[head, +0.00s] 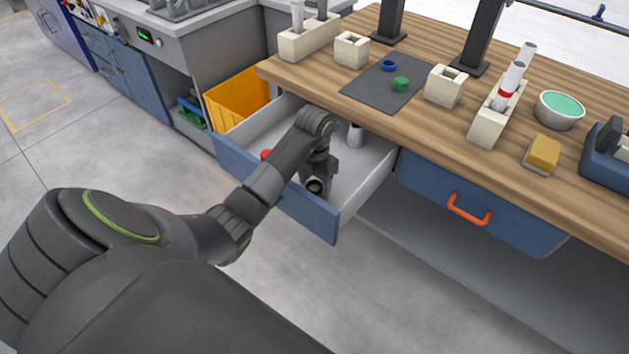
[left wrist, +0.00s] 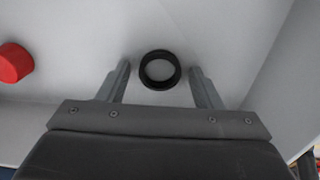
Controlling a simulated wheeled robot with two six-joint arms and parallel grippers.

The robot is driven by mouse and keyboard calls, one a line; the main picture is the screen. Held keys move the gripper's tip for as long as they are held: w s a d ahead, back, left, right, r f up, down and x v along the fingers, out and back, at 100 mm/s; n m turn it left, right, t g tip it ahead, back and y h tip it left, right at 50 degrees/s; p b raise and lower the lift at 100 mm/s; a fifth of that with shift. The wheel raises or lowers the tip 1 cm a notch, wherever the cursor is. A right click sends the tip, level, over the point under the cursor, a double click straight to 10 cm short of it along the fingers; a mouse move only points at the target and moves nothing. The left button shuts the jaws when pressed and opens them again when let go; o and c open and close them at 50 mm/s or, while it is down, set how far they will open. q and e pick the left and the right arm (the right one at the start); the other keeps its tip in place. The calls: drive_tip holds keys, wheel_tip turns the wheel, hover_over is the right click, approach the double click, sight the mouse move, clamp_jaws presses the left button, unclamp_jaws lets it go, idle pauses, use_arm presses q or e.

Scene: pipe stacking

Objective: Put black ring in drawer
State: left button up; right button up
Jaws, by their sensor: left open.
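The drawer (head: 355,195) under the wooden bench is pulled open. The black ring (left wrist: 144,70) lies on the drawer's pale floor in the left wrist view; it also shows in the head view (head: 315,187), close to the drawer's front. My left gripper (left wrist: 160,72) reaches down into the drawer, with its open fingers on either side of the ring and a gap on each side. In the head view, my left gripper (head: 318,180) is partly hidden by its own wrist. My right gripper is not in view.
A red piece (head: 266,155) lies in the drawer to the left. A white and dark item (head: 356,135) stands toward the drawer's back. On the bench, a blue ring (head: 388,65) and a green piece (head: 401,84) sit on a dark mat (head: 365,88). A closed drawer (head: 430,185) is to the right.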

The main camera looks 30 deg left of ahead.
sight(315, 189)
use_arm(q)
drive_tip(key=shift+r, duration=0.2)
wheel_tip(315, 189, up, 4)
drive_tip(key=shift+w+r, duration=0.1)
drive_tip(key=shift+r, duration=0.1)
wheel_tip(315, 189, up, 8)
drive_tip(key=p, duration=0.7)
drive_tip(key=shift+f+p, duration=0.2)
drive_tip(key=shift+p, duration=0.15)
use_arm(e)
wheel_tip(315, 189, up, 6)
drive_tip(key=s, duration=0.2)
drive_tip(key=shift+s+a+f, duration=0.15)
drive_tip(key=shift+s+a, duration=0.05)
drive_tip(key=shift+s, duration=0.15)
